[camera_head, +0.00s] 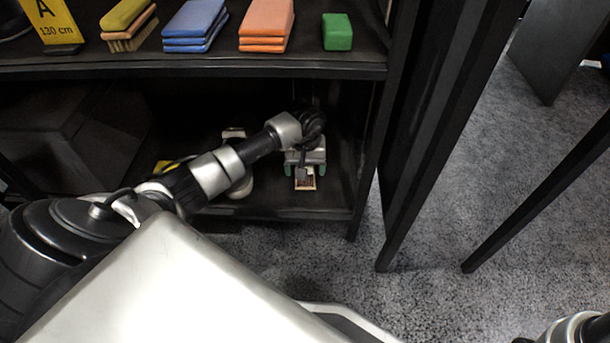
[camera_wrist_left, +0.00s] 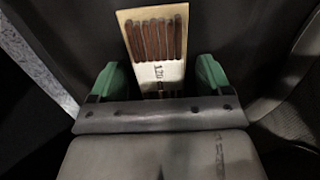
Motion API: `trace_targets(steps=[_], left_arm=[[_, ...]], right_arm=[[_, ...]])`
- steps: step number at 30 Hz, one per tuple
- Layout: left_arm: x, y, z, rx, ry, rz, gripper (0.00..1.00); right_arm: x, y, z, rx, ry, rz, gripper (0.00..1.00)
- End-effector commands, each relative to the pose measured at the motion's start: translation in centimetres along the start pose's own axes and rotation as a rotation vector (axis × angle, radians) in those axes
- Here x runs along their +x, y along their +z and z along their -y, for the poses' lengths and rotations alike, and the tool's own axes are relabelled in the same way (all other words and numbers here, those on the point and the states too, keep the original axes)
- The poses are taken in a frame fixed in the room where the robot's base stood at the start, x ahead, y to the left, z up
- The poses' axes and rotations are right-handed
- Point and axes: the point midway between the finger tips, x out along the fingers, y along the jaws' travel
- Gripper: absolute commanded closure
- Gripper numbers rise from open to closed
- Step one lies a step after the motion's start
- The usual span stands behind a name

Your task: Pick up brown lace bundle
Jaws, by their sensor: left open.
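The brown lace bundle (camera_wrist_left: 155,42) is several brown strands wrapped on a pale card marked 120. It lies flat on the dark lower shelf. It also shows, small, in the head view (camera_head: 305,183). My left gripper (camera_wrist_left: 158,78) is open, its green fingertips on either side of the card's near part, with gaps between the fingers and the card. In the head view my left gripper (camera_head: 305,170) reaches into the lower shelf above the bundle. The card's near end is hidden by the gripper body. My right gripper is out of view.
On the lower shelf, a white object (camera_head: 240,186) and a yellow item (camera_head: 163,166) are partly hidden by my arm. A black post stands to the right.

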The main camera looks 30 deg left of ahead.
Motion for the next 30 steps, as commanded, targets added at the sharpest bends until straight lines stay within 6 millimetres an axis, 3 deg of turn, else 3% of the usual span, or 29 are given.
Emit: trace_targets(steps=[8,17,25,30], left_arm=[[0.1,0.0,0.0,0.001,0.000,0.001,0.21],[0.1,0.0,0.0,0.000,0.000,0.001,0.67],[-0.2,0.0,0.0,0.000,0.000,0.000,0.68],[-2.5,0.0,0.0,0.002,-0.001,-0.001,0.68]], right_arm=[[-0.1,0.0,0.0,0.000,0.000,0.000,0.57],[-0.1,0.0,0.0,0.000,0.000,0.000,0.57],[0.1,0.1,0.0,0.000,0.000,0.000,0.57],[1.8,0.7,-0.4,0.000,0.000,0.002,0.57]])
